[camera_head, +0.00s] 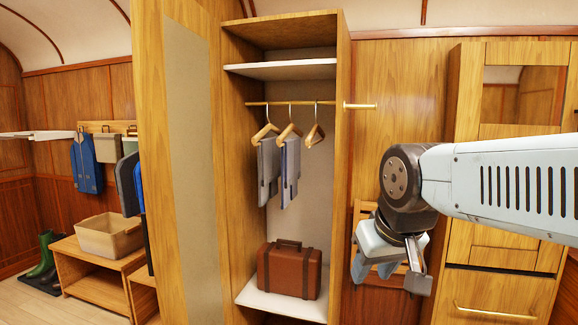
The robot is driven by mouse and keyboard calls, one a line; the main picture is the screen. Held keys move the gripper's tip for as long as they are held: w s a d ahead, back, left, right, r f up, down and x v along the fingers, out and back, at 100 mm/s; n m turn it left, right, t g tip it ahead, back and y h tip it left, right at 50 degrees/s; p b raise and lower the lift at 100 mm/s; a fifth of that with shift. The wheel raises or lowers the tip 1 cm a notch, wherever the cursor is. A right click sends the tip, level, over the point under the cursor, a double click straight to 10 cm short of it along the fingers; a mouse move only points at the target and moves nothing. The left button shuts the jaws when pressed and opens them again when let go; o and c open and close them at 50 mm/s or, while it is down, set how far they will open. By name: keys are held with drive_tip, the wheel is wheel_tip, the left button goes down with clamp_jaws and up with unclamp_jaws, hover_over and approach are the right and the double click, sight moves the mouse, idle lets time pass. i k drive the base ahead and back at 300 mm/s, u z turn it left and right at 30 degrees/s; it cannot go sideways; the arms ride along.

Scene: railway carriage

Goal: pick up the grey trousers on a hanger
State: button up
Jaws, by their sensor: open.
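Two grey trousers on wooden hangers hang side by side from the rail in the open wardrobe. The left grey trousers (268,172) are plain grey. The right grey trousers (290,172) look slightly bluer. Both hang folded over their hangers, apart from my gripper. An empty wooden hanger (315,137) hangs to their right. My gripper (388,272) is open and points down, outside the wardrobe to its right and lower than the trousers. Its jaws look empty, though they are partly hidden by the wrist.
The wardrobe (342,190) has a right side wall between my gripper and the trousers. A brown suitcase (290,270) stands on its white bottom shelf. The wardrobe door (183,170) stands open at left. A drawer cabinet (500,285) is at right.

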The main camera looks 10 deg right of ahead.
sight(269, 171)
drive_tip(key=z, duration=0.2)
drive_tip(key=i, duration=0.95)
drive_tip(key=u, duration=0.25)
